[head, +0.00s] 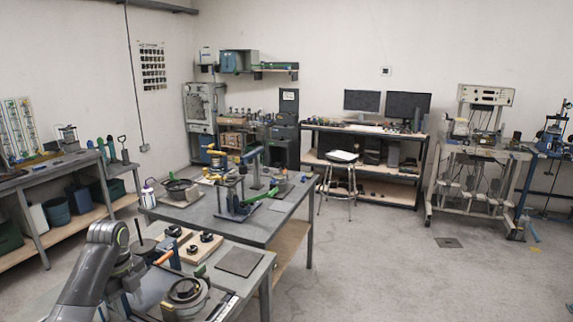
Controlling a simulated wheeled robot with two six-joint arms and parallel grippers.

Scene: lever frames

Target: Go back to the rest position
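My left arm comes in at the lower left, bent over the near table (262,262). My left gripper (128,280) is small and partly covered by the arm, low over the left end of that table. I cannot tell whether its fingers are open or shut, or whether they touch anything. A lever frame with a green handle (262,197) stands on the table behind. A lever with an orange handle (164,257) is just right of my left gripper. My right gripper is not in view.
A round metal device (186,290), wooden blocks with black knobs (202,247) and a grey plate (240,261) lie on the near table. A workbench (70,165) runs along the left wall. A stool (341,171) stands further back.

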